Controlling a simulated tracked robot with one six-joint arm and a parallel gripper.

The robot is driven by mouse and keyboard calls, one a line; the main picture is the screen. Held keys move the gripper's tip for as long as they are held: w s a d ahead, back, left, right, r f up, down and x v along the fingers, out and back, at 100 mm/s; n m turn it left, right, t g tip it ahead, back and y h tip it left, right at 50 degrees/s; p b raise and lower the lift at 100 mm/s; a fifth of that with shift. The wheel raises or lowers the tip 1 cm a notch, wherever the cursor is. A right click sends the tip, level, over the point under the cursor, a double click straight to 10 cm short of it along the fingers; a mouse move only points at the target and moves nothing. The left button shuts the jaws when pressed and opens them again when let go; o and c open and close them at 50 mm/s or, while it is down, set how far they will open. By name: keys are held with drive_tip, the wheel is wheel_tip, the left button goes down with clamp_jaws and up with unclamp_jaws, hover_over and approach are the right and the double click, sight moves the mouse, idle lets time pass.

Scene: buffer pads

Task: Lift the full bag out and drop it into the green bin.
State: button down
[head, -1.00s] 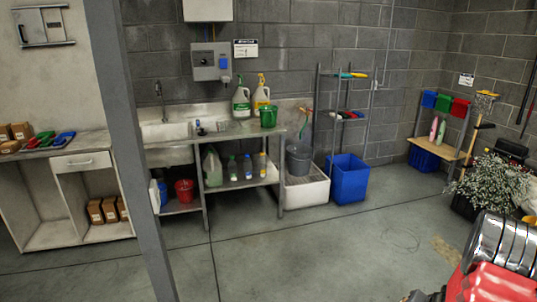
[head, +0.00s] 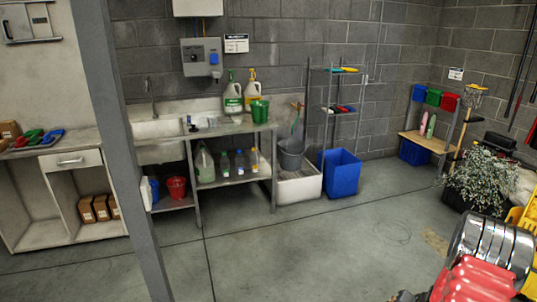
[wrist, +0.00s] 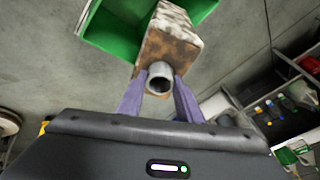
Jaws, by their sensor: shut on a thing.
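In the wrist view, my gripper (wrist: 159,98) has its two purple fingers closed on either side of a short grey tube (wrist: 160,76). The tube sits at the near end of a boxy, mottled brown and white bag (wrist: 170,46). The bag looks tilted, and its far end reaches toward the top of the picture. The green bin (wrist: 112,32) shows open behind the bag, which covers its middle. I cannot tell how high the bag is over the bin. In the head view the bag and green bin are not clearly visible.
A grey post (head: 128,150) stands at left in the head view. The sink bench (head: 235,128) and blue tub (head: 340,173) line the back wall. A leafy plant (head: 487,180) and a yellow object (head: 522,225) are at right. The middle floor is clear.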

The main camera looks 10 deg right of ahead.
drive_tip(key=shift+f, duration=0.7)
drive_tip(key=c, duration=1.2)
unclamp_jaws()
drive_tip(key=shift+f, duration=0.1)
drive_tip(key=shift+s, duration=0.1)
drive_tip(key=shift+v, duration=6.9)
